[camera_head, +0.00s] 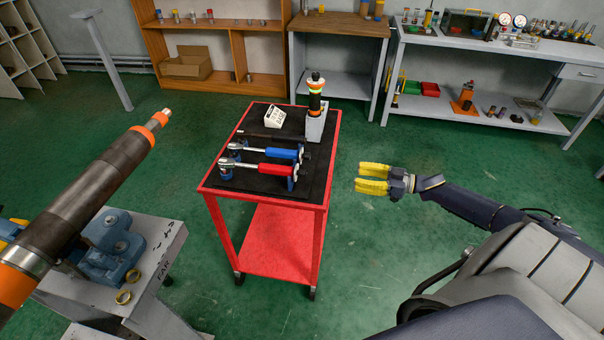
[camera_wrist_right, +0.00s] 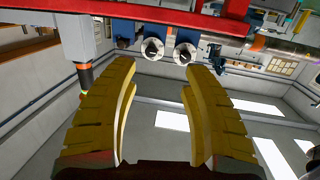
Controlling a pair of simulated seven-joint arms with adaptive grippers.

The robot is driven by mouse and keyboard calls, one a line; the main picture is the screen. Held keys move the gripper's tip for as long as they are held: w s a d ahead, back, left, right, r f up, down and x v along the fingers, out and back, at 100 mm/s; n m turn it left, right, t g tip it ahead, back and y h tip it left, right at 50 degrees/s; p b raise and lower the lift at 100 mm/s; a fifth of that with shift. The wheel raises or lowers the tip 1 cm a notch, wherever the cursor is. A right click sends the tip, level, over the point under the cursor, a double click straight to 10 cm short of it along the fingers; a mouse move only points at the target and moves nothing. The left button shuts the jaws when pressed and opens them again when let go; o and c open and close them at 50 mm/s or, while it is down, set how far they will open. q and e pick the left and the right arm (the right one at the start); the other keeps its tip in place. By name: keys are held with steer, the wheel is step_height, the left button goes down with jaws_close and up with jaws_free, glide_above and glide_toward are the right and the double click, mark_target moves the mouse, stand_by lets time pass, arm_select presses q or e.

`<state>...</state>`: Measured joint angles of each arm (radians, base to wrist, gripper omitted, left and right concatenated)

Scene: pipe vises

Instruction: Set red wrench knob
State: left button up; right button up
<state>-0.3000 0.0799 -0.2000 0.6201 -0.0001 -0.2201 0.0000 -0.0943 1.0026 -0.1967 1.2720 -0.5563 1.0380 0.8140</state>
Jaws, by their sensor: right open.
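The red-handled wrench (camera_head: 274,168) lies on the black top of the red cart, propped on blue stands. Its knob end (camera_head: 295,169) faces right, toward my right gripper. The blue-handled wrench (camera_head: 283,152) lies just behind it. My right gripper (camera_head: 373,178) is open and empty, right of the cart and clear of both wrenches. In the right wrist view the yellow fingers (camera_wrist_right: 158,115) are spread. Two round dial knobs with dark pointers appear beyond them; the right one (camera_wrist_right: 185,53) seems to be the red wrench's. My left gripper is not in view.
The red cart's rim (camera_head: 262,199) lies left of my right gripper. A large pipe (camera_head: 90,195) in a blue vise fills the left. Green floor is free around the gripper.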

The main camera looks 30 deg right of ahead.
steer(key=s+a+r+y, duration=0.2)
steer(key=a, duration=0.1)
steer(key=m+g, duration=0.1)
steer(key=m, duration=0.1)
glide_toward(304, 173)
steer(key=shift+y, duration=0.4)
steer(key=x, duration=0.3)
steer(key=f+x, duration=0.1)
steer(key=x, duration=0.2)
steer(key=w+d+x, duration=0.1)
steer(key=x, duration=0.3)
steer(key=shift+a+f, duration=0.1)
steer(key=shift+f, duration=0.15)
steer(key=shift+o, duration=0.2)
jaws_close()
